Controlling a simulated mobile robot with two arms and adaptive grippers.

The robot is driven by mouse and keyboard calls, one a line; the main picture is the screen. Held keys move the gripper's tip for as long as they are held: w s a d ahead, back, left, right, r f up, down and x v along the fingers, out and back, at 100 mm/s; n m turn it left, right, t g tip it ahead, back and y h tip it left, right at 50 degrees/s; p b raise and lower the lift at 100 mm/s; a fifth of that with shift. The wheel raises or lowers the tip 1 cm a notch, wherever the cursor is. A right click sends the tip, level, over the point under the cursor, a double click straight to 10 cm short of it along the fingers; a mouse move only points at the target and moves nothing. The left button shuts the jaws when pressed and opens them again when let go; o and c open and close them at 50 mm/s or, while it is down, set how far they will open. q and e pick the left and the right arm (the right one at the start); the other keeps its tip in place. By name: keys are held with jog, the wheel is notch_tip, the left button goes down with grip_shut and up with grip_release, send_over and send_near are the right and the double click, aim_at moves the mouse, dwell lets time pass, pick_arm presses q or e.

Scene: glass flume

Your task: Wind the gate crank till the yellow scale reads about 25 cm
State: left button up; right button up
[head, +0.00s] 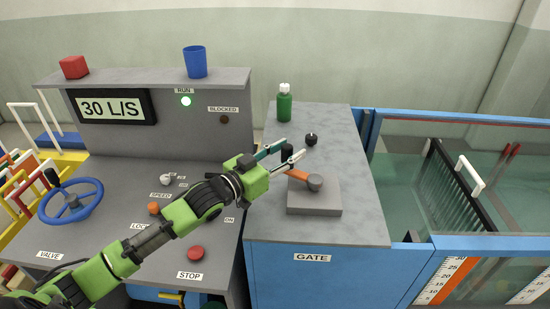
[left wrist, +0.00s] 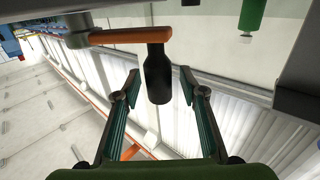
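The gate crank has a grey hub (head: 315,183) on a grey block and an orange arm (head: 298,175) pointing left toward my left gripper (head: 292,149). Its black upright handle (head: 290,163) is at the arm's end. In the left wrist view, the black handle (left wrist: 157,78) hangs from the orange arm (left wrist: 130,36) between my two open fingers, with a gap on both sides. An orange-and-white scale (head: 441,281) with numbers shows at the lower right of the head view; I see no clearly yellow scale or its water reading. My right gripper is not in view.
A green bottle (head: 284,104) and a small black knob (head: 311,139) stand on the gate cabinet behind the crank. The console at left has a blue valve wheel (head: 72,202) and a red stop button (head: 196,252). The glass flume (head: 470,150) lies to the right.

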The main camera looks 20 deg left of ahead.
pick_arm(q)
jog(key=v, duration=1.1)
jog(key=shift+s+a, duration=0.2)
jog(key=shift+s, duration=0.05)
